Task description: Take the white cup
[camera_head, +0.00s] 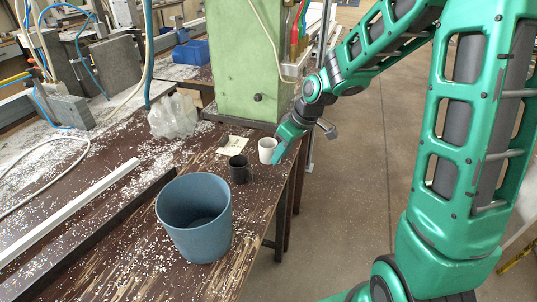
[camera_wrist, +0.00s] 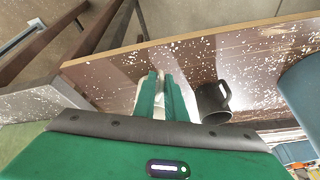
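The white cup (camera_head: 267,150) stands upright on the brown bench near its right edge, beside a black mug. My gripper (camera_head: 281,148) reaches down to the cup's right side, very close to it in the head view. In the wrist view, my gripper's two green fingers (camera_wrist: 160,92) stand close together with a narrow gap. Part of the white cup (camera_wrist: 138,92) shows at the left finger, and something white shows in the gap. The fingers hide most of the cup. I cannot tell whether they press on it.
The black mug (camera_head: 240,169) stands close to the white cup; it also shows in the wrist view (camera_wrist: 213,102). A blue bucket (camera_head: 195,218) stands nearer. A green machine column (camera_head: 245,60) rises behind. Clear plastic bottles (camera_head: 173,116) and a blue bin (camera_head: 191,52) are further left.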

